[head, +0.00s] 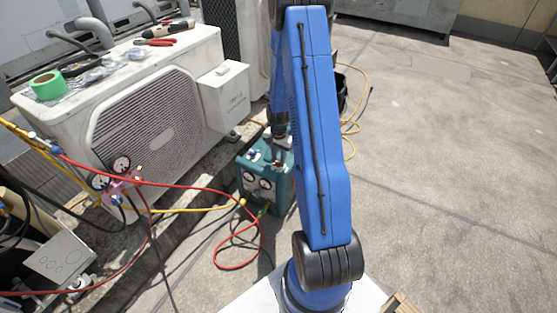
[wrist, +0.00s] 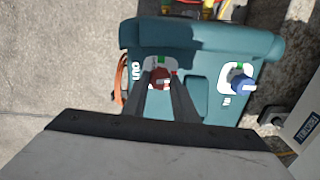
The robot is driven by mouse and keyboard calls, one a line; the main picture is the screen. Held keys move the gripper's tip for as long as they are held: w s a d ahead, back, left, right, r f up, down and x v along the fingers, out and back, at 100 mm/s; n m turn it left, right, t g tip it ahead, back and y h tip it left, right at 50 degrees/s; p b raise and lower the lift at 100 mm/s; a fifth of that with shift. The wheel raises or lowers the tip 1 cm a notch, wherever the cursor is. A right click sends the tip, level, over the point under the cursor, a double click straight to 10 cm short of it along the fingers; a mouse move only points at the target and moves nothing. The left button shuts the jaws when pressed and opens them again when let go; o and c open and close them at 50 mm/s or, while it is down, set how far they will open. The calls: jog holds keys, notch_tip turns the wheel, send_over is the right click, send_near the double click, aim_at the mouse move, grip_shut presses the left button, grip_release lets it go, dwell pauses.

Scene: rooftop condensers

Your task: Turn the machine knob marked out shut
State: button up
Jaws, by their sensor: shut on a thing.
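The teal machine (head: 250,190) stands on the roof floor below my arm, with two round gauges on its front. In the wrist view the machine (wrist: 205,95) shows two knobs on white plates. The red knob (wrist: 160,77) is beside the lettering OUT. The blue knob (wrist: 243,86) is at the right, its lever pointing sideways, with lettering partly readable. My gripper (wrist: 161,84) is shut on the red knob, one finger at each side. The fingers cover part of the knob, so its exact angle is hard to tell. In the head view my gripper (head: 279,162) reaches down to the machine's top.
A white condenser (head: 150,120) stands left of the machine, with green tape (head: 48,86) and tools on top. A red hose (head: 215,188) and a yellow hose (head: 190,210) run from the manifold gauges (head: 122,180) toward the machine. The floor at the right is clear.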

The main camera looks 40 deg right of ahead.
aim_at(279, 161)
jog(key=shift+m, duration=0.8)
jog(key=o, duration=1)
jog(key=shift+o, duration=0.2)
jog(key=shift+r, duration=0.1)
notch_tip(279, 161, up, 17)
jog(key=shift+r, duration=0.1)
